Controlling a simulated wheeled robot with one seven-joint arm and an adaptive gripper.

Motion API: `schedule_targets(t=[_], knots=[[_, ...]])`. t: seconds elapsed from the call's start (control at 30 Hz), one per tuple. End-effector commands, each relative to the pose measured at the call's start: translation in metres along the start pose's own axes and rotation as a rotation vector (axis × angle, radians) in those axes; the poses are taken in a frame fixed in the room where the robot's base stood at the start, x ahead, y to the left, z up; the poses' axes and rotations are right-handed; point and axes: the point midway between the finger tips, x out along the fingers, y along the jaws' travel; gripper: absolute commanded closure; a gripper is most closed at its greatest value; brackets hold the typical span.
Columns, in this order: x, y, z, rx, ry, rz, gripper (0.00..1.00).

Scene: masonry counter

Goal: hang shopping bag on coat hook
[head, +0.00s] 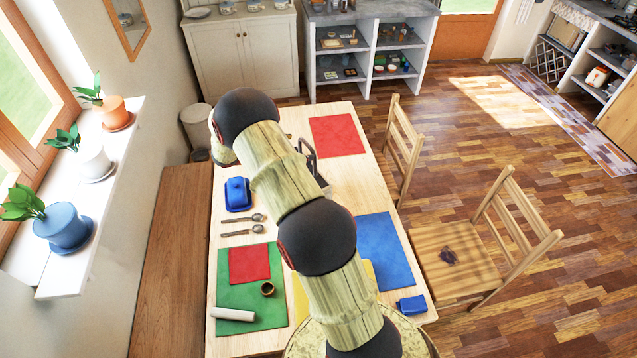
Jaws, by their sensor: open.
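I cannot make out a shopping bag or a coat hook in the head view. My arm rises from the bottom over the table and bends down at the top left. Its far end is hidden behind its own links, and my gripper does not show.
The wooden table (365,188) holds a red mat (338,136), a blue mat (386,252), a green mat (235,292), a blue butter dish (238,194) and spoons. Two chairs stand at its right; a bench (172,265) and potted-plant sill are left. The floor at right is open.

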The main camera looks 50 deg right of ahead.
Motion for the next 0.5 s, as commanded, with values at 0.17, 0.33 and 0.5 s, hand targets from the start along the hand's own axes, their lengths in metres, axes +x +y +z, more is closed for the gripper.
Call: schedule_targets(t=[0.17,0.33,0.5], knots=[[0.015,0.000,0.000,-0.002,0.000,0.000,0.00],[0.029,-0.001,0.001,-0.001,0.000,0.000,0.00],[0.047,-0.003,0.002,-0.001,0.000,-0.003,0.00]])
